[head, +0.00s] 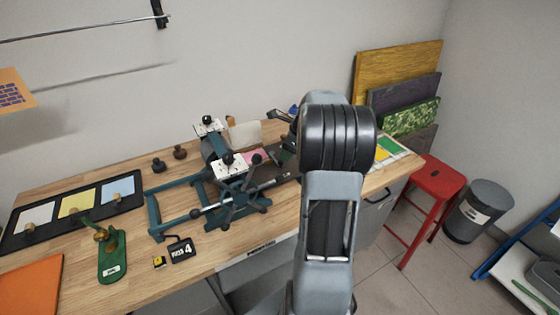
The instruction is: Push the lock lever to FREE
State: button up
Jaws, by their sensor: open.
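A dark teal press-like machine (208,185) with rails stands on the wooden bench. It carries two white plates, a rear one (209,128) and a front one (227,168), each with a black knob on or by it. Their markings are too small to read, so I cannot tell which part is the lock lever or how it is set. A star-shaped hand wheel (236,200) is on the machine's front side. My arm rises in front of the bench, right of the machine, and hides part of the bench.
A green stamp-like tool (112,262), a black number 4 tag (182,249) and a black tray (75,207) with coloured cards are on the left bench. A red stool (434,180) and grey bin (480,208) stand right. Boards (398,75) lean on the wall.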

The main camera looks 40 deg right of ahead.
aim_at(281, 161)
jog(key=shift+x, duration=3)
jog(key=shift+a, duration=0.1)
grip_shut()
